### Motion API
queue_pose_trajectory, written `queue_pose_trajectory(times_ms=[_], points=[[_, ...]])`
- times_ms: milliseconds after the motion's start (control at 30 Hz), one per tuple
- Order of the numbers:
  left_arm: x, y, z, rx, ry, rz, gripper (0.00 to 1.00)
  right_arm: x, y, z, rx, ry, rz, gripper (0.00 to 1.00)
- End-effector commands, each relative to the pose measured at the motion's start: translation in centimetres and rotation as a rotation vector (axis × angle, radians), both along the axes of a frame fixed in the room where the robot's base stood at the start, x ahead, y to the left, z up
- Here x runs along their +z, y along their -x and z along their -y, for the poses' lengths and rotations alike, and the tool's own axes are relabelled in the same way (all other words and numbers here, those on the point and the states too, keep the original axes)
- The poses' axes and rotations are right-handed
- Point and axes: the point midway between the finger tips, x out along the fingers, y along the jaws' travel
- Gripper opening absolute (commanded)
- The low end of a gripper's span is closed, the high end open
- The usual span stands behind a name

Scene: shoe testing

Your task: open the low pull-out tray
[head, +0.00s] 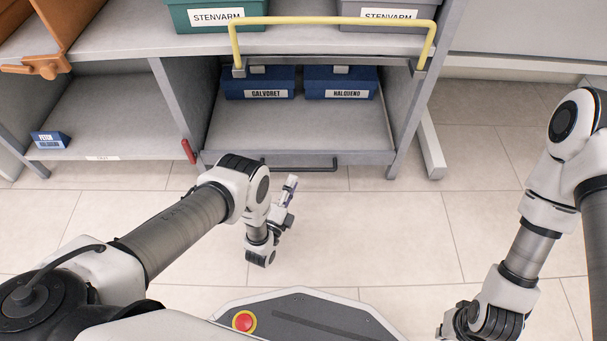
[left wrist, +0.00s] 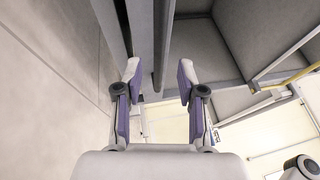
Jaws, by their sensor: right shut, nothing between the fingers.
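The low pull-out tray (head: 290,132) is a grey tray in the lower middle bay of the shelving, with two blue boxes at its back. It looks pushed in. Its black bar handle (head: 315,169) runs along the lower front edge. My left gripper (head: 291,184) is just in front of the handle, low over the floor. In the left wrist view its two fingers (left wrist: 158,78) are apart with a clear gap, and I see nothing gripped. A grey front edge (left wrist: 162,40) lies beyond the fingertips. Contact with the handle cannot be told.
A yellow bar handle (head: 330,20) spans the bay above the tray. Blue boxes (head: 258,82) (head: 340,82) stand in the tray. A red handle (head: 188,151) is at the left post, an orange bracket (head: 45,67) further left. The tiled floor (head: 400,230) in front is clear.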

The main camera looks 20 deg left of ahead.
Motion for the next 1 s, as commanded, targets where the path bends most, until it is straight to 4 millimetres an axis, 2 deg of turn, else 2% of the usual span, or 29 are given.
queue_pose_trajectory(times_ms=[100,300,567,667,700,1000], points=[[0.0,-2.4,0.3,-0.001,0.001,0.002,0.39,-1.7,0.0,0.0,-0.003,0.0,0.001,0.0],[0.7,-5.2,0.6,0.0,0.002,-0.002,0.39,-2.8,-0.3,0.1,-0.002,0.001,0.007,0.0],[1.0,-5.6,0.6,0.0,0.002,-0.004,0.39,-2.8,-0.3,0.1,-0.001,0.001,0.009,0.0],[1.0,-5.5,0.6,0.0,0.002,-0.004,0.07,-2.8,-0.3,0.1,-0.001,0.001,0.009,0.0],[1.0,-5.5,0.6,0.0,0.003,-0.004,0.0,-2.8,-0.3,0.1,-0.001,0.001,0.009,0.0],[1.0,-5.5,0.5,0.0,0.003,-0.004,0.0,-2.7,-0.3,0.1,-0.001,0.001,0.009,0.0]])
